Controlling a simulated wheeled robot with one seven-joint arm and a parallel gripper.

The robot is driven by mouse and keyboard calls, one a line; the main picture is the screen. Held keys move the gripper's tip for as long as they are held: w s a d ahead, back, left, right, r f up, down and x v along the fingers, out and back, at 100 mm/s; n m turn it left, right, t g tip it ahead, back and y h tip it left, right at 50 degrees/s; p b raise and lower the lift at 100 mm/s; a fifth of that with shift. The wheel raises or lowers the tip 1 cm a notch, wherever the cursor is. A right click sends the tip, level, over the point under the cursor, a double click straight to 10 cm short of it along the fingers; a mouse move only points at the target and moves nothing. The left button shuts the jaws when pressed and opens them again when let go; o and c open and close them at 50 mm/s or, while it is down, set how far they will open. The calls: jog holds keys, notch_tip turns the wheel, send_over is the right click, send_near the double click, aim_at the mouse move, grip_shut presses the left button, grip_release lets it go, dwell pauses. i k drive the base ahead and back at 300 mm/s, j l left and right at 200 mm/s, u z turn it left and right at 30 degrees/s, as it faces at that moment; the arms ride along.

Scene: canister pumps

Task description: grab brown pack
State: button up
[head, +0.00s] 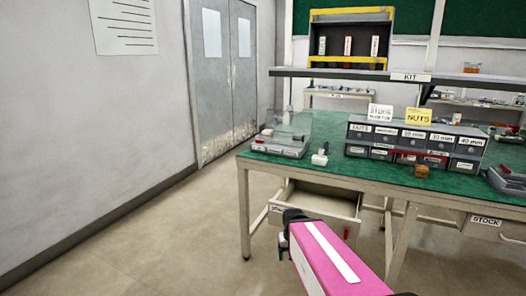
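A small brown block-like pack (421,171) sits on the green tabletop of the workbench (330,166), just in front of the grey drawer organiser (413,142). It is small in the head view, and its details cannot be made out. A pink part with a white stripe and dark ends, which looks like my own arm, shows at the bottom centre, in front of the bench and well short of the pack. My gripper's fingers cannot be seen.
A clear-lidded case (283,135) and a small white item (320,156) lie on the bench's left side. A grey tray (508,182) lies at the right. An open drawer (318,208) juts out below the tabletop. The floor at left (150,245) is clear.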

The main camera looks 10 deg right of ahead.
aim_at(421, 171)
jog(key=j+z, duration=0.2)
jog(key=z, duration=0.2)
jog(key=j+z, duration=0.2)
jog(key=z, duration=0.2)
jog(key=l+z, duration=0.2)
jog(key=z, duration=0.15)
jog(key=i+l+z, duration=0.1)
jog(key=z, duration=0.2)
jog(key=l+u, duration=0.25)
jog(key=l, duration=0.2)
jog(key=l+u, duration=0.25)
jog(key=l, duration=0.15)
jog(key=k+l+u, duration=0.25)
jog(key=l, duration=0.15)
jog(key=l+u, duration=0.25)
jog(key=l, duration=0.15)
jog(key=i, duration=0.35)
